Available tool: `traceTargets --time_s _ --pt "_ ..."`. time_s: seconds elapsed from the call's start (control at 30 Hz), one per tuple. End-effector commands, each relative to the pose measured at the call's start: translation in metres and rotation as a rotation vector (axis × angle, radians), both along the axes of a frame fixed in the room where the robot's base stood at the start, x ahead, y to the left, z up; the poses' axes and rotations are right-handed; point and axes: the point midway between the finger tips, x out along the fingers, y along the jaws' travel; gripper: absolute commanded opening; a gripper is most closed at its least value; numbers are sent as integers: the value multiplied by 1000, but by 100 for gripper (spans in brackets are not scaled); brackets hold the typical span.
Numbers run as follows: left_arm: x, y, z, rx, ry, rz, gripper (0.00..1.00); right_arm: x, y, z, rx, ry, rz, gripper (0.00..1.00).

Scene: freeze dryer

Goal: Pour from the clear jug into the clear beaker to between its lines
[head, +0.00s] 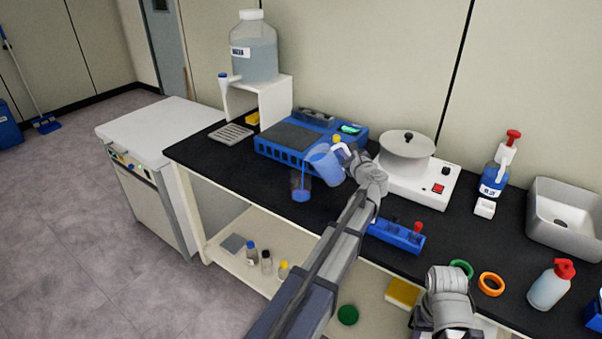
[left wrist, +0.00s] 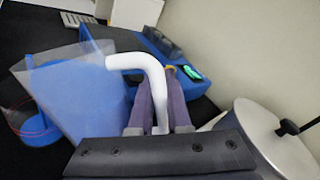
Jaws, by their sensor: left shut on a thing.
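The clear jug (head: 325,161) holds blue liquid and is tilted to the left above the bench. My left gripper (head: 347,152) is shut on its white handle (left wrist: 140,63); the jug also shows in the left wrist view (left wrist: 75,92). The clear beaker (head: 300,186) stands upright on the black bench, below and left of the jug's lip. A thin blue stream runs from the jug down into it, and blue liquid lies in its lower part. In the left wrist view, the beaker (left wrist: 22,124) shows red lines, partly behind the jug. My right gripper (head: 440,325) is low at the bottom edge, its fingers unclear.
A blue instrument (head: 290,140) stands right behind the beaker. A white hotplate unit (head: 425,185) with a round lidded pot is to the right of my left gripper. A blue rack (head: 396,236) sits near the front edge. Black bench left of the beaker is clear.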

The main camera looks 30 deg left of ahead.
Motion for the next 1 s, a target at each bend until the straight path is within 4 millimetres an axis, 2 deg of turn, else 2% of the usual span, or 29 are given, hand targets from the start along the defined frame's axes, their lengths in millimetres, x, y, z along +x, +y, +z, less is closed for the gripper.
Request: traceTargets --time_s 1.0 --pt "-4 5 7 -38 -29 1 0 0 0 8 0 0 0 50"
